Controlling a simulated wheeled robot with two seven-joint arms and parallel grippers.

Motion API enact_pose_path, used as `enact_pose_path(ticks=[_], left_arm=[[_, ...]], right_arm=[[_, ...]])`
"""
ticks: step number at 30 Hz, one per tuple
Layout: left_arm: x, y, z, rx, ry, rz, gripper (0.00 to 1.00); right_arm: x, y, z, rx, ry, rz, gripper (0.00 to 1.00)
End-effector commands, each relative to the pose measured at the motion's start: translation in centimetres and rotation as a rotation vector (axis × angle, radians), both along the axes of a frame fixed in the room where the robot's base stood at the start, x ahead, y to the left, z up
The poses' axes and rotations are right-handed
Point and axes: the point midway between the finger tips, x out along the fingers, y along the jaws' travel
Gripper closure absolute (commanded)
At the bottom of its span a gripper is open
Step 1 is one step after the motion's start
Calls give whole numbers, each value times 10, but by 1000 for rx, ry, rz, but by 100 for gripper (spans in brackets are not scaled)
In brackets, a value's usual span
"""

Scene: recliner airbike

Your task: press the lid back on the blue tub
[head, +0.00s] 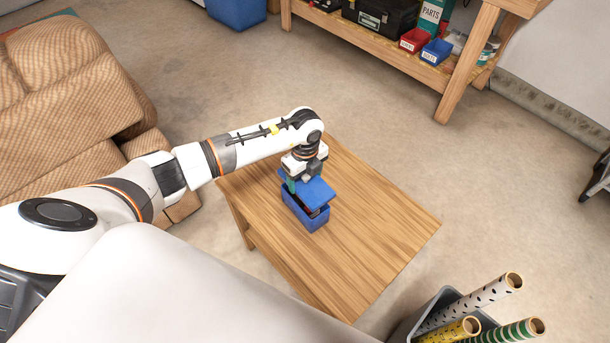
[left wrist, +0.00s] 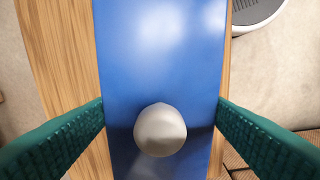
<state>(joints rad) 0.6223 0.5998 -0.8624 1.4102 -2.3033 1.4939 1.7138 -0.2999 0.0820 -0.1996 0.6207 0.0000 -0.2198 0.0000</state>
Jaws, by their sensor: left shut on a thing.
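The blue tub (head: 303,215) stands on the wooden table, with a strip of its dark inside showing. Its flat blue lid (head: 319,191) is above it, set off toward the tub's far side, not seated on the rim. My left gripper (head: 308,178) is shut on the lid. In the left wrist view its green fingers (left wrist: 160,108) press on the lid's two long edges. A pale round knob (left wrist: 160,130) sits on the lid between them. The gripper hides part of the lid in the head view. My right gripper is not in view.
The wooden table (head: 380,225) is clear to the right of the tub. A brown recliner (head: 75,90) stands at the left. A bin with patterned rolls (head: 470,300) stands beyond the table's near right corner. A workbench (head: 400,70) with boxes is at the back.

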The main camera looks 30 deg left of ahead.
Motion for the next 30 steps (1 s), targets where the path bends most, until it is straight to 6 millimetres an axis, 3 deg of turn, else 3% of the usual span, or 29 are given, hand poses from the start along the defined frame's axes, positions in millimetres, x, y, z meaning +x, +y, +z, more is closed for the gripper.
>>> enact_pose_path(ticks=[16,30], left_arm=[[0,0,-52,0,0,-2,49],[0,0,-58,0,0,-3,49]], right_arm=[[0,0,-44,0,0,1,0],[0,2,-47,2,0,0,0]])
